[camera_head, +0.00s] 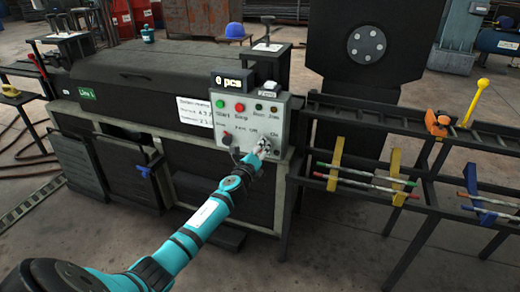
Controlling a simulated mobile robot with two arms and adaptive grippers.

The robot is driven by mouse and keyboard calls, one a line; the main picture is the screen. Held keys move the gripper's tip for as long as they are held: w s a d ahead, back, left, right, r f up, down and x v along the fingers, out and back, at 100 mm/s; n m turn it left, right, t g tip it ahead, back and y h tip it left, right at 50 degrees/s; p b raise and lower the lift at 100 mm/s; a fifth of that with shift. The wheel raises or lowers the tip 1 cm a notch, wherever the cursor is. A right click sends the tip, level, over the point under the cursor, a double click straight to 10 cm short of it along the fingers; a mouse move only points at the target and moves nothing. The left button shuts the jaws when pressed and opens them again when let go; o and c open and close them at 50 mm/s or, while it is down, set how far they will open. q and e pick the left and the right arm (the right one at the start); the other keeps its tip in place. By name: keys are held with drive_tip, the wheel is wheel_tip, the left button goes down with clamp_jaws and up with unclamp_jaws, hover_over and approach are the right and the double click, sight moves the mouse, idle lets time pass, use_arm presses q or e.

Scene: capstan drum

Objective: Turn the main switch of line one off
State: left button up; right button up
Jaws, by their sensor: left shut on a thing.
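The grey control panel (243,119) stands on the front of the dark machine, which has a green "Line 1" label (87,94). My left arm reaches up from the lower left. Its gripper (262,148) is at the lower right of the panel, beside the "Off" and "On" lettering. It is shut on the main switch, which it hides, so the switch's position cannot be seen. My right gripper is not in view.
The panel also carries a green start button (220,103), a red stop button (240,107) and a red knob (227,137) at lower left. A black display (232,81) sits on top. A rack with coloured bars (370,175) stands to the right.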

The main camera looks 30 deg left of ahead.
use_arm(q)
drive_tip(key=n, duration=0.4)
drive_tip(key=shift+n, duration=0.3)
drive_tip(key=shift+f+n, duration=0.15)
drive_tip(key=shift+n, duration=1.65)
drive_tip(key=o, duration=1.2)
drive_tip(key=shift+a, duration=0.1)
drive_tip(key=shift+c, duration=0.2)
drive_tip(key=v, duration=1.2)
